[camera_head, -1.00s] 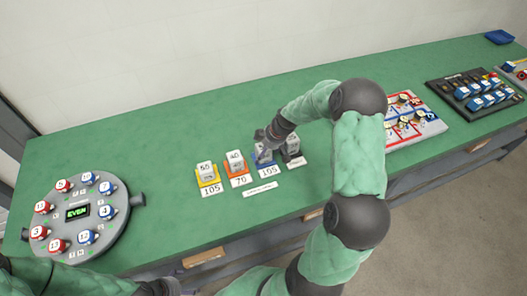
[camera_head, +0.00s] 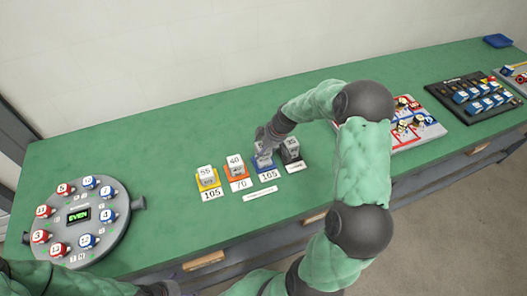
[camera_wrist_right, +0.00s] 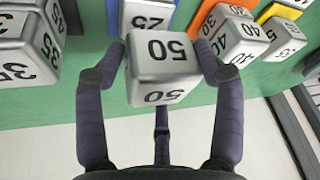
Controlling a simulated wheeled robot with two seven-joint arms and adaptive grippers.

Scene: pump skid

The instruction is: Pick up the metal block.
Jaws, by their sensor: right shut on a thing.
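A grey metal block marked 50 (camera_wrist_right: 160,65) sits between the fingers of my right gripper (camera_wrist_right: 162,70) in the right wrist view. The fingers press on its two sides. In the head view my right gripper (camera_head: 265,138) is over the blue stand (camera_head: 266,167) and largely hides the block there. A block marked 25 (camera_wrist_right: 148,17) shows just behind the held one, on the blue stand. I cannot tell whether the two blocks touch. My left arm shows at the lower left of the head view, but its gripper is out of view.
A block marked 35 (camera_head: 291,149) stands close on the right. Blocks on an orange stand (camera_head: 237,170) and a yellow stand (camera_head: 208,181) are on the left. A round device (camera_head: 80,240) stands further left. The green bench (camera_head: 150,140) behind is clear.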

